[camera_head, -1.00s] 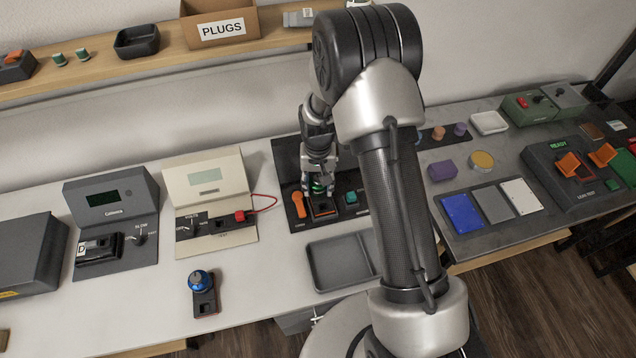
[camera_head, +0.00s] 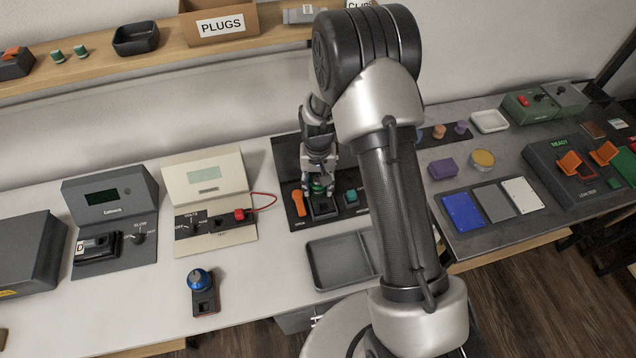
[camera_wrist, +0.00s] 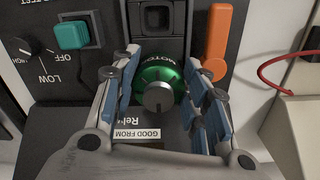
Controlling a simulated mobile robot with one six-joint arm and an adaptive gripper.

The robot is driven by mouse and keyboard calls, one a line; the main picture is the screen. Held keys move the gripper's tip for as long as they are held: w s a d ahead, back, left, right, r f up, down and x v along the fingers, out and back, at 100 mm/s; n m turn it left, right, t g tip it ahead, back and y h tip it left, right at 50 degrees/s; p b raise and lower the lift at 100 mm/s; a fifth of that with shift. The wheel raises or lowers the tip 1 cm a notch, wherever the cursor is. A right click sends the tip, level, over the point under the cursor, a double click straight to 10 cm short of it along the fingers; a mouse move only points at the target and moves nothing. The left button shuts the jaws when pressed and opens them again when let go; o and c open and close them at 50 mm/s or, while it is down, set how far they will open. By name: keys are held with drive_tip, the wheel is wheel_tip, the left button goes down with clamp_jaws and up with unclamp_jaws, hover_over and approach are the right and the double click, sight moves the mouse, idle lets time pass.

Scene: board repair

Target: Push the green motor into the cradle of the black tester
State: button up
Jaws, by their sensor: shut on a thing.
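The black tester (camera_head: 286,160) stands on the bench, with a dark square cradle (camera_head: 323,207) on its front panel. My gripper (camera_head: 318,183) is over the tester, just behind the cradle. It is shut on the green motor (camera_head: 317,188). In the wrist view the green motor (camera_wrist: 160,76) is round with a grey shaft, and my gripper's blue-padded fingers (camera_wrist: 162,92) lie on both sides of it. The cradle (camera_wrist: 158,18) shows just beyond the motor, close to it. How deep the motor sits is hidden by the fingers.
An orange lever (camera_wrist: 218,42) and a teal switch (camera_wrist: 73,36) flank the cradle. A grey tray (camera_head: 338,262) lies in front of the tester. A blue-topped part (camera_head: 200,280) stands on the clear bench to the left. A cream meter (camera_head: 208,180) is left of the tester.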

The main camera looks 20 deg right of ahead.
sight(318, 180)
drive_tip(key=o, duration=1.2)
drive_tip(key=shift+c, duration=0.2)
drive_tip(key=shift+o, duration=1.3)
drive_tip(key=shift+r, duration=0.25)
drive_tip(key=shift+r+p, duration=0.95)
drive_tip(key=shift+r, duration=0.2)
drive_tip(key=shift+r, duration=0.2)
drive_tip(key=shift+r+p, duration=2.1)
drive_tip(key=shift+r, duration=0.8)
